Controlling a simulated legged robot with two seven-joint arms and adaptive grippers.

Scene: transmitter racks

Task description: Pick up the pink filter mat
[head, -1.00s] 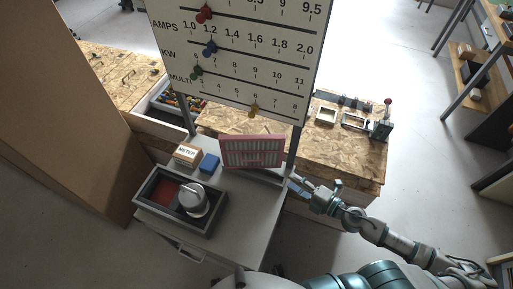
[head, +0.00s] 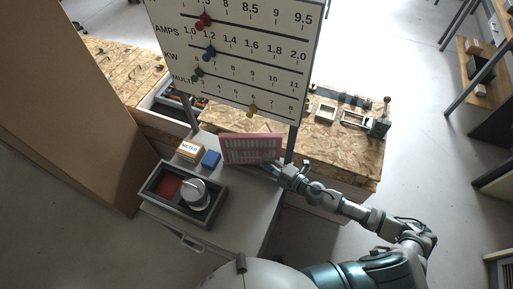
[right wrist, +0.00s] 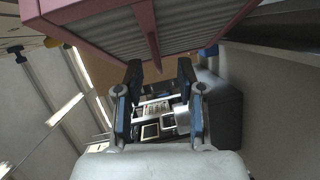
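The pink filter mat (head: 240,150) is a pink frame with pale ribs, standing tilted at the back of the grey cart top. In the right wrist view its frame and grey ribs (right wrist: 205,30) fill the top. My right gripper (head: 272,167) is at the mat's lower right corner. In the right wrist view its two dark fingers (right wrist: 160,75) are apart, and a thin pink bar of the mat reaches down between the fingertips. I cannot tell whether they touch it. My left gripper is out of view.
On the grey cart (head: 245,205) are a dark tray (head: 152,207) with a silver round thing (head: 193,194), a blue block (head: 211,159) and a METER box (head: 189,148). A scale board (head: 235,60) rises behind. A chipboard bench (head: 345,150) stands behind at right.

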